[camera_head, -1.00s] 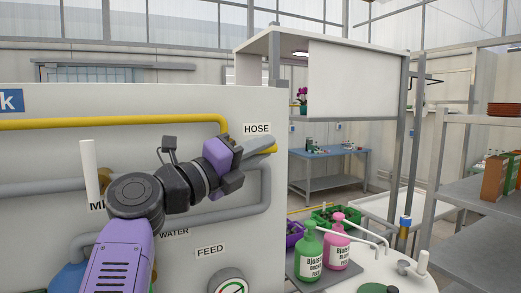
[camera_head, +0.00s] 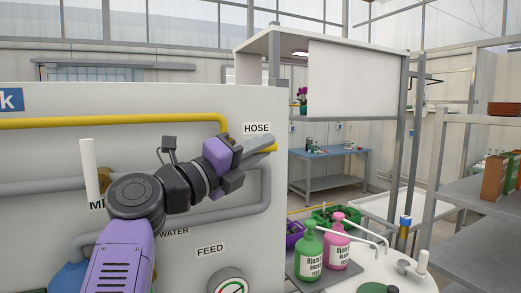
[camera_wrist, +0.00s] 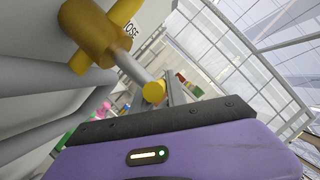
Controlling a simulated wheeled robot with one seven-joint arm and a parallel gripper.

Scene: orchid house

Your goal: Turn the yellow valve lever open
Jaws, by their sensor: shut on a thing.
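The valve at the HOSE label sits at the right end of the grey panel (camera_head: 50,125). A yellow end (camera_head: 272,149) of it shows just right of my gripper (camera_head: 241,158), beside a grey bar. In the wrist view, the brass valve body (camera_wrist: 88,30) is at the upper left, with a grey stem ending in a yellow tip (camera_wrist: 153,92). My gripper is up against the valve and shut on the lever.
A yellow pipe (camera_head: 110,122) and grey pipes run along the panel. A white upright handle (camera_head: 89,167) stands out left of my arm. Green (camera_head: 309,250) and pink (camera_head: 336,243) feed bottles stand right of the panel. The air above the panel is clear.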

